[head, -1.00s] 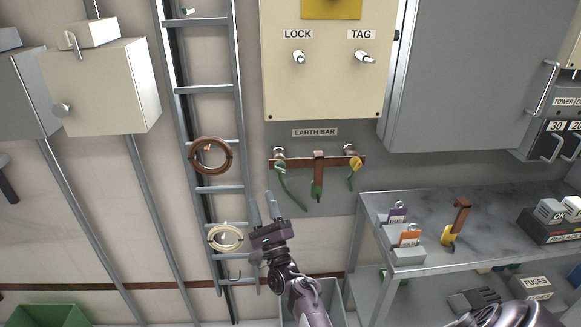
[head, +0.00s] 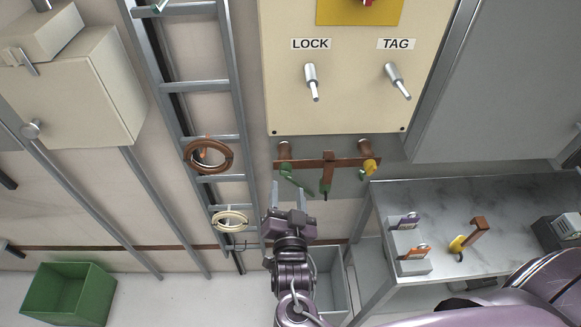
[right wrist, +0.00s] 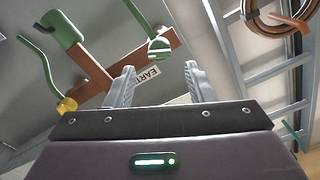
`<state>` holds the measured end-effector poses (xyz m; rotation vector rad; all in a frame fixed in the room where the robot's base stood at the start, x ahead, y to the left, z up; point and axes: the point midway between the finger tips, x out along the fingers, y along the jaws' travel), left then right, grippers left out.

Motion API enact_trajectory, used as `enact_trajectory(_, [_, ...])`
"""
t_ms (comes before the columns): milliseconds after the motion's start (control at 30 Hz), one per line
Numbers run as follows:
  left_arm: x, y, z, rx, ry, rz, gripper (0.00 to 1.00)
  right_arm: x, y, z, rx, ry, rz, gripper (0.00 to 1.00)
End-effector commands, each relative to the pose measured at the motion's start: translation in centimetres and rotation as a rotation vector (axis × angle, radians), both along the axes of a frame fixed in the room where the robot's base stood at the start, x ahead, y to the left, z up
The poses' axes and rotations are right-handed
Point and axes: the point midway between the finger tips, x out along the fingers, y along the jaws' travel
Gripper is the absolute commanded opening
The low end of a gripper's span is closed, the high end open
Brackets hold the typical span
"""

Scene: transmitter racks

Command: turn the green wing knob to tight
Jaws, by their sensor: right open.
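The green wing knob (head: 285,169) sits at the left end of the brown earth bar (head: 345,163), below the cream panel. In the right wrist view the knob (right wrist: 159,48) lies just beyond the fingertips and between them in the picture. A green cable hangs by it. My right gripper (head: 289,187) is open and empty, just below the knob, fingers pointing at the bar. Its two fingers also show in the right wrist view (right wrist: 160,68), apart from the knob. My left gripper is out of view.
A yellow knob (head: 370,167) is at the bar's right end, and a green-handled piece (head: 326,186) hangs mid-bar. A ladder rack (head: 211,86) with a brown coil (head: 208,156) stands left. A grey shelf (head: 440,196) stands right.

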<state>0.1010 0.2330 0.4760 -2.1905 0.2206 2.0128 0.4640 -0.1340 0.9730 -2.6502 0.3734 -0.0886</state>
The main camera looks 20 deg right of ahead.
Motion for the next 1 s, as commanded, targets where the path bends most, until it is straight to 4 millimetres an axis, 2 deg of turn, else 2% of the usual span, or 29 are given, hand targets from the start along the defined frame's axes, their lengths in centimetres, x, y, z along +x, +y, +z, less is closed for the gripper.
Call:
enact_trajectory(100, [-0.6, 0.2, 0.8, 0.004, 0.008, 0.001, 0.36, 2.1, -0.6, 0.4, -0.001, -0.005, -0.001, 0.49])
enact_trajectory(300, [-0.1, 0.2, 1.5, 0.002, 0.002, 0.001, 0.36, 4.4, -1.3, 0.2, 0.000, -0.003, 0.001, 0.49])
enact_trajectory(500, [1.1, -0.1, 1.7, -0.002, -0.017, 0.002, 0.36, 5.0, -1.5, 0.0, 0.002, -0.003, 0.000, 0.49])
enact_trajectory(667, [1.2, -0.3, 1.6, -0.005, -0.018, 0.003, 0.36, 5.0, -1.5, 0.0, 0.002, -0.003, 0.000, 0.49])
enact_trajectory(1000, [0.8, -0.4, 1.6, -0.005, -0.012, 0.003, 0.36, 5.0, -1.5, 0.0, 0.002, -0.003, 0.000, 0.06])
